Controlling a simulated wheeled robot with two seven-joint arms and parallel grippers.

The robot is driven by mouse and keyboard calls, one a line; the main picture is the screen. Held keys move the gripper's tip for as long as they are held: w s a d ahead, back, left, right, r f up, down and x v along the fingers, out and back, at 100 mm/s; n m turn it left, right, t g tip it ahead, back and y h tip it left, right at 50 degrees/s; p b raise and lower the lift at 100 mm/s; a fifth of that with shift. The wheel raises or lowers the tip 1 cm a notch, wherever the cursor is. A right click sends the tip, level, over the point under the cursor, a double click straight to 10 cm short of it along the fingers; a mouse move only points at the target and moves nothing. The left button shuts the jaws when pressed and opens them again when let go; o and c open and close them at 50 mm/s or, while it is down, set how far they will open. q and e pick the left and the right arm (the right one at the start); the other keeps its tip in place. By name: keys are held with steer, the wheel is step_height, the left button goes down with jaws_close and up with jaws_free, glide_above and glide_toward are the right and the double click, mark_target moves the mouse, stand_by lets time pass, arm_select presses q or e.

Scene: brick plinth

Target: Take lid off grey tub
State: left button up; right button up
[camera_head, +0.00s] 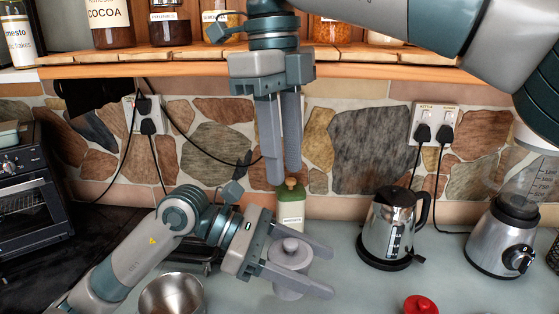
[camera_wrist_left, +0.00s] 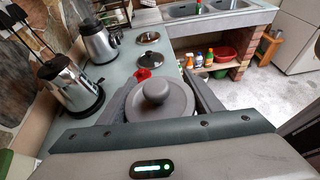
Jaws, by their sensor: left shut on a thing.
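The grey tub (camera_head: 287,291) stands on the worktop in the lower middle of the head view. Its round grey lid (camera_head: 291,257) with a knob is on top, and the lid also shows in the left wrist view (camera_wrist_left: 157,102). My left gripper (camera_head: 331,272) is shut on the tub, with one finger on each side of it, as the left wrist view also shows.
A green bottle (camera_head: 290,208) stands behind the tub. A metal kettle (camera_head: 394,228) and a blender (camera_head: 505,240) are to the right. A metal bowl (camera_head: 171,295) is at the front left, and a red lidded item (camera_head: 420,305) at the front right. A wooden shelf (camera_head: 350,62) crosses the back.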

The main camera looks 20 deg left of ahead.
mark_target(292, 242)
steer(key=shift+s+a+f+n+h, duration=0.15)
steer(key=shift+s+f+n+h, duration=0.15)
steer(key=shift+f, duration=0.1)
steer(key=shift+s+d+f, duration=0.1)
steer(key=shift+d+f, duration=0.2)
steer(key=shift+f, duration=1.7)
steer(key=shift+d+f, duration=0.3)
steer(key=shift+f, duration=1.65)
steer(key=shift+s+d+f, duration=0.1)
steer(key=shift+d+f, duration=0.2)
steer(key=shift+f, duration=1.7)
jaws_close()
steer(key=shift+w+r, duration=0.1)
steer(key=shift+r, duration=0.15)
steer(key=shift+r, duration=0.9)
